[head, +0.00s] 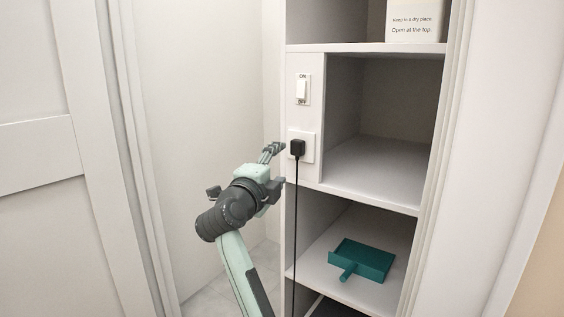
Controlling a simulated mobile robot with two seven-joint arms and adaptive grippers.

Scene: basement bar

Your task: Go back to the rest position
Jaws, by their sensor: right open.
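My right gripper (272,152) is raised in front of the closet, just left of a black plug (297,147). It is open, and I see nothing held in it. The plug sits in a white wall outlet (308,147) on the shelf unit's narrow front panel, and its black cord (296,230) hangs straight down. The fingertips look close to the plug, but I cannot tell the gap in depth. My left gripper is not in view.
A white switch (302,89) marked ON and OFF is above the outlet. A teal dustpan (362,262) lies on a lower shelf. A white box (415,22) stands on the upper shelf. The middle shelf (375,175) is empty. A white door (45,150) is at left.

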